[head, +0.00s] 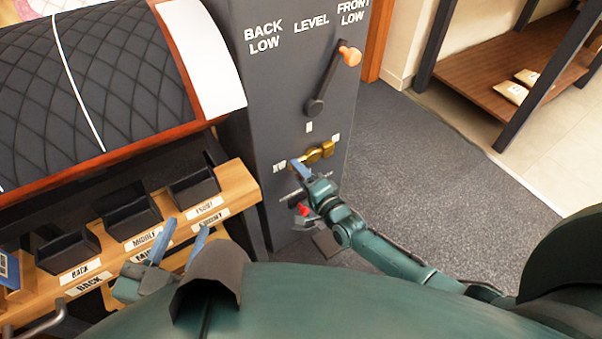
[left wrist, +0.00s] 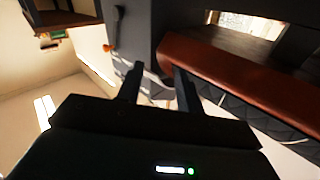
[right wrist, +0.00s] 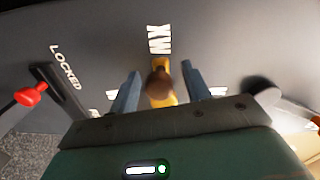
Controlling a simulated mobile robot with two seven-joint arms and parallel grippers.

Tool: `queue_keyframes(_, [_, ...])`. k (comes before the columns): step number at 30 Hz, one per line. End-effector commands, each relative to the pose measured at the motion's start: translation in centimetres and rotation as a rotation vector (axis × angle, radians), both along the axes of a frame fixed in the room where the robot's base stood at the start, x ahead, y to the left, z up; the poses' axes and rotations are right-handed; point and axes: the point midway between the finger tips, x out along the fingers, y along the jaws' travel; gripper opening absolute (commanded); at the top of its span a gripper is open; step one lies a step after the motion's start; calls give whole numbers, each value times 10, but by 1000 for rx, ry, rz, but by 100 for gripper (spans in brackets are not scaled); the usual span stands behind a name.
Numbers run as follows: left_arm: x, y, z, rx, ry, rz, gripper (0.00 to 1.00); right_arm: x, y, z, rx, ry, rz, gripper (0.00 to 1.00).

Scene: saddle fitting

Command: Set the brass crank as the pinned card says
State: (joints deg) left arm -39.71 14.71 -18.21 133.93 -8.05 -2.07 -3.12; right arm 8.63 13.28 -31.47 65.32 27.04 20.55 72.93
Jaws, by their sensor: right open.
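The brass crank (head: 314,154) is on the front of a dark column, below the tilt lever. In the right wrist view the crank (right wrist: 167,98) lies between the spread fingers of my right gripper (right wrist: 161,88), with its rounded brown end facing the camera and an "XW" mark beyond it. Touch cannot be told. My right gripper (head: 300,170) is open beside the crank in the head view. My left gripper (head: 178,246) is open and empty in front of the labelled shelf; its parted fingers also show in the left wrist view (left wrist: 158,88). I see no readable pinned card.
A lever with an orange knob (head: 350,56) points toward "FRONT LOW". A red-knobbed lever (right wrist: 30,95) is beside "LOCKED". A quilted dark saddle form (head: 110,75) and a wooden shelf with black bins (head: 130,212) stand left. Carpet (head: 430,170) at right is clear.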

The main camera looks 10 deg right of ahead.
Motion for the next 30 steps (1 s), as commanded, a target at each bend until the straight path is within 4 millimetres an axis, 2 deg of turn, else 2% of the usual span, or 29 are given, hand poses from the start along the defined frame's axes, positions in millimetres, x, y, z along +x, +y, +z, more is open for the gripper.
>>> queue_keyframes(5, [1,1,4,0,34,9,36,-18,-7,2,-2,5,-1,48])
queue_keyframes(15, [-1,8,3,10,188,38,36,-88,-32,6,-2,3,1,48])
queue_keyframes(18, [-2,9,2,14,217,42,36,-104,-38,7,-1,2,1,48])
queue_keyframes(24, [-4,10,0,15,246,43,36,-121,-44,7,0,0,0,48])
queue_keyframes(30, [-4,10,0,15,249,43,36,-122,-45,7,1,-2,-1,48])
